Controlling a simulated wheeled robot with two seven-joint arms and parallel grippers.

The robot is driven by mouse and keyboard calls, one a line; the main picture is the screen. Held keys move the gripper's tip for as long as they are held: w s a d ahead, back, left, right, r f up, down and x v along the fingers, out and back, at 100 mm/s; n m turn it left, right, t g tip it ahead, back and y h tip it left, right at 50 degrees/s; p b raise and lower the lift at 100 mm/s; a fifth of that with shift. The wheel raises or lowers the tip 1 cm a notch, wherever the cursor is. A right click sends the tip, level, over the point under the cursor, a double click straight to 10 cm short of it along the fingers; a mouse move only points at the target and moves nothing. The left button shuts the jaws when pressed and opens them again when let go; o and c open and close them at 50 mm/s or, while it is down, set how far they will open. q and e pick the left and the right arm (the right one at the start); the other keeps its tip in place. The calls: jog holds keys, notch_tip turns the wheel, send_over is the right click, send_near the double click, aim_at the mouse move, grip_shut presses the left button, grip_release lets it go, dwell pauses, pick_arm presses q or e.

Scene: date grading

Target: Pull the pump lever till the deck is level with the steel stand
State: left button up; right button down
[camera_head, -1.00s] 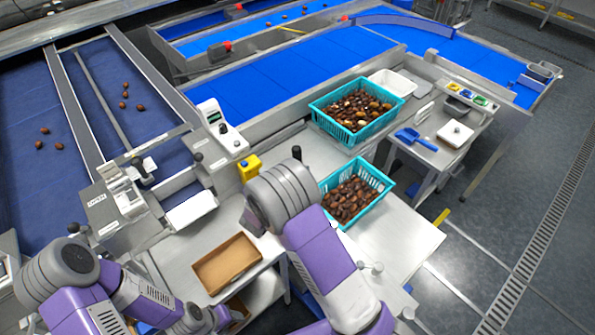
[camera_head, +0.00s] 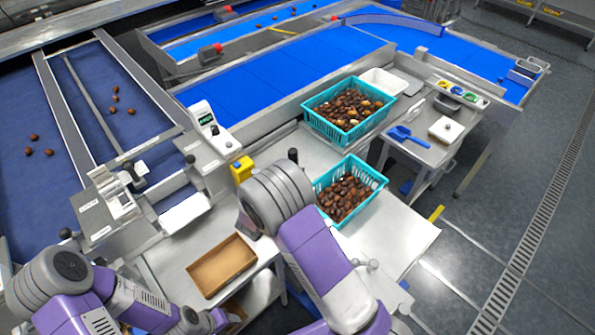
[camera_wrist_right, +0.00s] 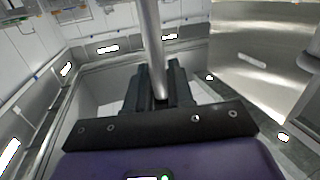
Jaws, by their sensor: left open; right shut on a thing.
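In the right wrist view a bare round steel rod, the pump lever (camera_wrist_right: 153,45), rises between the dark fingers of my right gripper (camera_wrist_right: 160,90), which is shut on it. In the head view my right arm hides that gripper. My left gripper (camera_head: 218,318) is low in the head view, beside the cardboard tray and clear of the lever; its fingers are too small to read. A steel deck (camera_head: 395,245) carries a teal crate of dates (camera_head: 376,178). The steel stand (camera_head: 428,152) is to its upper right; their relative heights are unclear.
A second teal crate of dates (camera_head: 308,118) sits farther back. A brown tray (camera_head: 222,265) lies on a steel table at the front. A blue scoop (camera_head: 405,134) and white scale (camera_head: 446,129) lie on the stand. Open floor (camera_head: 500,225) is at the right.

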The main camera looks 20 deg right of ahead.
jog(key=shift+s+d+f+m+t+b, duration=0.15)
jog(key=shift+s+m+t+b, duration=0.15)
jog(key=shift+s+m+b, duration=0.7)
jog(key=c, duration=0.9)
grip_release()
jog(key=shift+w, duration=0.25)
